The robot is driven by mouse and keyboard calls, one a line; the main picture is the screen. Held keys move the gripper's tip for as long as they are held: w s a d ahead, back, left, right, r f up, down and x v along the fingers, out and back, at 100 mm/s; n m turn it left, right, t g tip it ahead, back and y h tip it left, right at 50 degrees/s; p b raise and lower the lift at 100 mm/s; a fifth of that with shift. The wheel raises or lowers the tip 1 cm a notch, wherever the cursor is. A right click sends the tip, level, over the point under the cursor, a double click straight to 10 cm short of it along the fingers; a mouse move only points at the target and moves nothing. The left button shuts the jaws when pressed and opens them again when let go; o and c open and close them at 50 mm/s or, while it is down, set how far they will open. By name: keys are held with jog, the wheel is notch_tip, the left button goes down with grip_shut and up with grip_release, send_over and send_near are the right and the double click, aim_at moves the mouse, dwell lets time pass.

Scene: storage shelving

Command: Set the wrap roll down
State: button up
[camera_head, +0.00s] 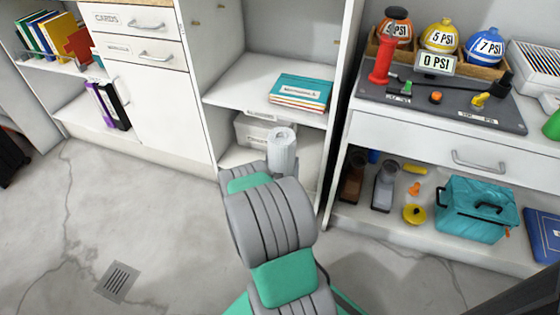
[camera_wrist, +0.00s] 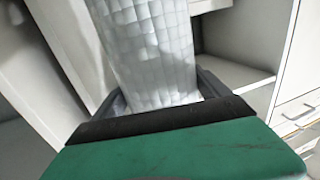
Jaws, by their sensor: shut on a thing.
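The wrap roll (camera_wrist: 148,50) is a pale, whitish cylinder with a grid-like wrapped surface. In the wrist view it stands up out of my gripper (camera_wrist: 160,98), whose dark fingers are shut on its lower part. In the head view the wrap roll (camera_head: 283,148) shows beyond my arm, roughly upright, in front of the open shelf unit. My arm hides the fingers in the head view. I cannot tell whether the roll touches a shelf.
The middle shelf (camera_head: 240,88) holds a stack of teal-topped books (camera_head: 300,91). A white box (camera_head: 254,130) sits on the lower shelf, partly behind the roll. A workbench (camera_head: 400,138) with a teal bag (camera_head: 474,212) below stands right.

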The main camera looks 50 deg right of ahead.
jog(key=shift+m+g, duration=0.3)
jog(key=shift+g, duration=0.1)
jog(key=s+f, duration=0.1)
jog(key=f, duration=0.1)
jog(key=s+d+f+b, duration=0.1)
jog(key=f, duration=0.1)
jog(key=s+f+b, duration=0.1)
jog(key=s+f, duration=0.1)
jog(key=shift+d+f, duration=0.1)
jog(key=shift+d, duration=0.1)
jog(key=shift+s+d+f+h, duration=0.15)
jog(key=shift+d+f+h, duration=0.05)
jog(key=shift+h, duration=0.1)
jog(key=b+x, duration=0.1)
jog(key=x, duration=1.6)
jog(key=shift+d, duration=0.3)
notch_tip(320, 180, down, 4)
jog(key=shift+r+b, duration=0.2)
jog(key=shift+b, duration=1.05)
jog(key=o, duration=1.3)
